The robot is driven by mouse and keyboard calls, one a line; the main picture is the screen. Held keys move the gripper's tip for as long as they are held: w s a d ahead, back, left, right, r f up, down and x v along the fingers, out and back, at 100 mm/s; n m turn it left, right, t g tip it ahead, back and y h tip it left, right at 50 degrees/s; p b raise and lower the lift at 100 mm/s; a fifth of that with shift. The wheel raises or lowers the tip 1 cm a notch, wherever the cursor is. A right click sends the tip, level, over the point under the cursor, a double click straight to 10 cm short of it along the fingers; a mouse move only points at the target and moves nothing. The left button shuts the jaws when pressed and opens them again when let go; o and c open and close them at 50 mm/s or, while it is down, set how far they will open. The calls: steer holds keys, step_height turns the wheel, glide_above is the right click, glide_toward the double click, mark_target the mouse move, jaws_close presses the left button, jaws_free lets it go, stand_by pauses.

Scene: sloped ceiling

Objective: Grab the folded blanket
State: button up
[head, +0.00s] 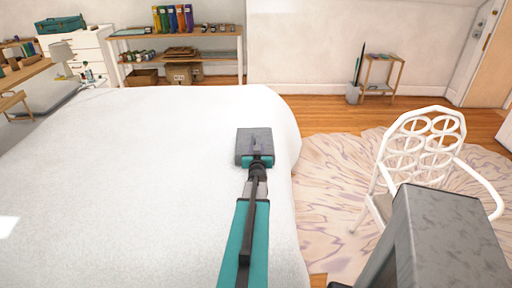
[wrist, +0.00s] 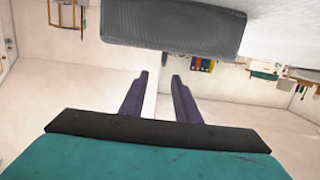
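A grey block-like thing that I take to be the folded blanket (head: 245,137) lies on the white bed (head: 130,170), near its right edge. In the wrist view the blanket (wrist: 172,24) is a dark grey, woven-looking slab across the top, beside the white bed surface. My gripper (wrist: 160,74) is open, its two dark purple fingers apart with nothing between them. The fingertips show apart from the slab in that view. In the head view my gripper (head: 257,153) overlaps the blanket, and its fingers are hard to make out. The wrist picture appears upside down.
A white chair (head: 425,150) stands right of the bed on a patterned rug (head: 330,175). Shelves with colored binders (head: 172,19) stand along the back wall. A small side table (head: 383,72) stands at the back right. The bed surface left of my arm is clear.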

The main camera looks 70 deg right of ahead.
mark_target(255, 146)
steer(key=shift+w, duration=0.3)
steer(key=shift+p+x, duration=0.8)
steer(key=shift+x, duration=3.4)
steer(key=shift+r+p+x, duration=0.2)
steer(key=shift+p+x, duration=0.4)
steer(key=shift+x, duration=0.8)
steer(key=shift+p+x, duration=0.35)
steer(key=shift+x, duration=0.85)
steer(key=shift+w+f, duration=0.1)
jaws_close()
